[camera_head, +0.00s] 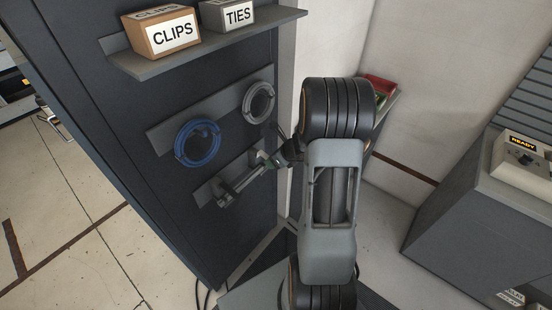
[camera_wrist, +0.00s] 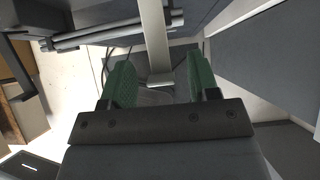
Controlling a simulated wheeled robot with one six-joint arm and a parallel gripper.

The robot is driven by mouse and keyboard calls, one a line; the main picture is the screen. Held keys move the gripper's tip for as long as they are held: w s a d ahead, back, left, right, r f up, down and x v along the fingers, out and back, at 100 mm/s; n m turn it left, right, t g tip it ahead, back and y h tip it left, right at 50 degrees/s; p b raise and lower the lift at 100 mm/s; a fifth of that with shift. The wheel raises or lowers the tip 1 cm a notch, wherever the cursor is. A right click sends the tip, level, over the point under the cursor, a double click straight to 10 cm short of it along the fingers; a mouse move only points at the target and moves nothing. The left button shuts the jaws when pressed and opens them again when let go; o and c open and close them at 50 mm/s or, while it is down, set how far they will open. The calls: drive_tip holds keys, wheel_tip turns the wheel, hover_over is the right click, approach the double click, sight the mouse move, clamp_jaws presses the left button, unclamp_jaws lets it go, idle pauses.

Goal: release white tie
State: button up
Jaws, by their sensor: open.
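A pale strip, which looks like the white tie (camera_wrist: 154,40), comes down from the top of the wrist view. Its lower end lies between the green finger pads of my gripper (camera_wrist: 160,68). The fingers are apart, and a gap shows on each side of the strip. In the head view my gripper (camera_head: 274,161) is at the right end of the lower holder (camera_head: 240,182) on the dark rack panel. A small pale piece shows there, but the tie cannot be clearly made out. My wrist hides part of that spot.
A blue cable coil (camera_head: 197,144) and a grey coil (camera_head: 258,102) hang above the holder. A CLIPS box (camera_head: 160,32) and a TIES box (camera_head: 227,15) stand on the shelf (camera_head: 150,66). A console with a READY panel (camera_head: 523,158) is at the right.

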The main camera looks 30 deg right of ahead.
drive_tip(key=p+v, duration=0.1)
drive_tip(key=v, duration=1.3)
drive_tip(key=shift+w, duration=0.15)
